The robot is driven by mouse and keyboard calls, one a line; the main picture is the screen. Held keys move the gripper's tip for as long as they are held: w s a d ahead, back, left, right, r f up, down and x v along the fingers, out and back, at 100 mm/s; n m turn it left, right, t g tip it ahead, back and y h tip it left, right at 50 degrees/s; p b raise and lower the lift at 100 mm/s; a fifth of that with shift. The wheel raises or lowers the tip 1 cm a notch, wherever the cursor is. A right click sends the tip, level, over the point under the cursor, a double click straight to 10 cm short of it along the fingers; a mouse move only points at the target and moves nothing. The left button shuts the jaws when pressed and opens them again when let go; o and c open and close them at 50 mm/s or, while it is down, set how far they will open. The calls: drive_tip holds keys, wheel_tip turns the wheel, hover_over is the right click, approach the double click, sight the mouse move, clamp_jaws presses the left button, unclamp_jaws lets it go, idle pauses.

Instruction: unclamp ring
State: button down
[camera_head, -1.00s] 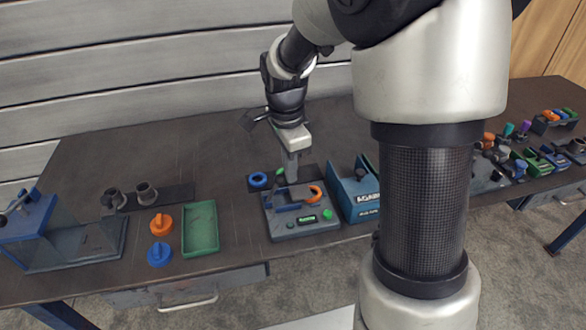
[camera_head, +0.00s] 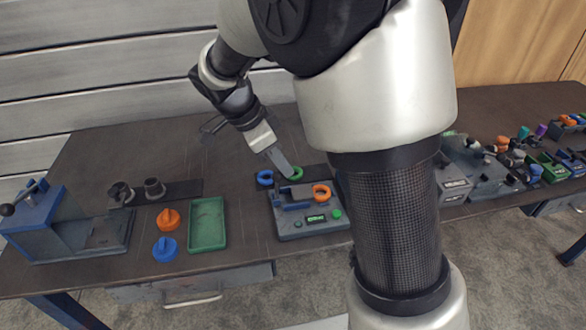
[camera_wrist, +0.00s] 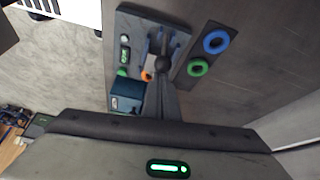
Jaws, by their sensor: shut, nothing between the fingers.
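A grey fixture (camera_head: 312,223) with a green-lit display stands on the bench. It carries a blue clamp part (camera_head: 292,195) and an orange ring (camera_head: 322,190) at its right. The fixture (camera_wrist: 127,28) and orange ring (camera_wrist: 147,76), partly hidden, also show in the wrist view. A blue ring (camera_head: 265,177) and a green ring (camera_head: 295,173) lie behind the fixture on a dark strip; both show in the wrist view (camera_wrist: 216,42) (camera_wrist: 197,67). My gripper (camera_head: 288,172) is shut and empty, tilted, its tip appearing near the green ring; I cannot tell its height.
A blue box (camera_wrist: 127,92) stands beside the fixture. Cluttered parts fill the right.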

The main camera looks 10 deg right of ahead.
drive_tip(key=shift+a+f+h+b, duration=0.15)
drive_tip(key=shift+a+h+b, duration=0.6)
drive_tip(key=shift+a+h, duration=0.55)
drive_tip(key=shift+a+f+h+b, duration=0.1)
drive_tip(key=shift+a+h+b, duration=0.75)
drive_tip(key=shift+a, duration=0.65)
drive_tip(key=shift+a+f, duration=0.1)
drive_tip(key=shift+a, duration=0.05)
